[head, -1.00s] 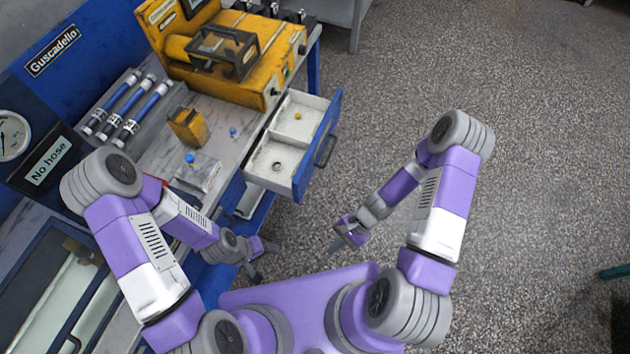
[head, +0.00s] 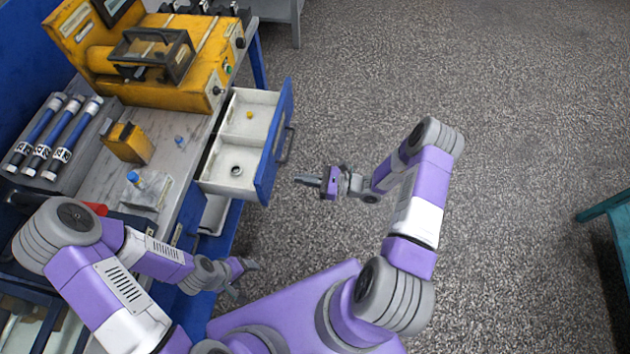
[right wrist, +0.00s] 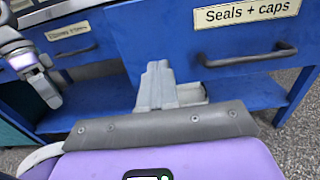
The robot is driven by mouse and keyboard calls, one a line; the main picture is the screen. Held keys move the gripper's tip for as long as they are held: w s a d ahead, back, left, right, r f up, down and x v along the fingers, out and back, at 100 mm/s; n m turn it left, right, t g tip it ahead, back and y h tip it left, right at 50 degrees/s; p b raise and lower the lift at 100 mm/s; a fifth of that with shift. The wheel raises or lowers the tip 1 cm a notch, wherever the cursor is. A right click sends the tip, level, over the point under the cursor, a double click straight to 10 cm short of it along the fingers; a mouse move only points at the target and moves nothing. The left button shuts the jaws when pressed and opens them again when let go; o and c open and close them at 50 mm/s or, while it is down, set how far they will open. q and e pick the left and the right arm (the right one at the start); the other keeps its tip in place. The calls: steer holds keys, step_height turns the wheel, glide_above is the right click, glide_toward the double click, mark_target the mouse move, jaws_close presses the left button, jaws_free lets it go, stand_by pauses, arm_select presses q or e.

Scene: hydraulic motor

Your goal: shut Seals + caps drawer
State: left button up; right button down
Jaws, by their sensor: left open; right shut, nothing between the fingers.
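The Seals + caps drawer (head: 265,150) stands pulled out from the workbench, its blue front facing right and its white compartments showing a yellow cap and a ring. In the right wrist view its blue front (right wrist: 170,43) carries the label and a grey bar handle (right wrist: 248,57). My right gripper (head: 308,180) is shut and empty, a short way to the right of the drawer front and apart from it. Its fingers (right wrist: 157,85) show in the right wrist view, below and left of the handle. My left gripper (head: 245,278) is open beside the bench, below the drawer in the picture.
A yellow machine (head: 165,60) stands on the bench behind the drawer. A yellow block (head: 128,143) and blue-banded cylinders (head: 55,135) are on the bench top. The speckled floor to the right is clear up to a green table (head: 608,220).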

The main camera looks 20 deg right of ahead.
mark_target(269, 174)
steer(key=b+x, duration=0.1)
steer(key=x, duration=0.6)
steer(key=shift+w+a, duration=0.1)
steer(key=shift+a, duration=0.2)
steer(key=shift+w, duration=0.15)
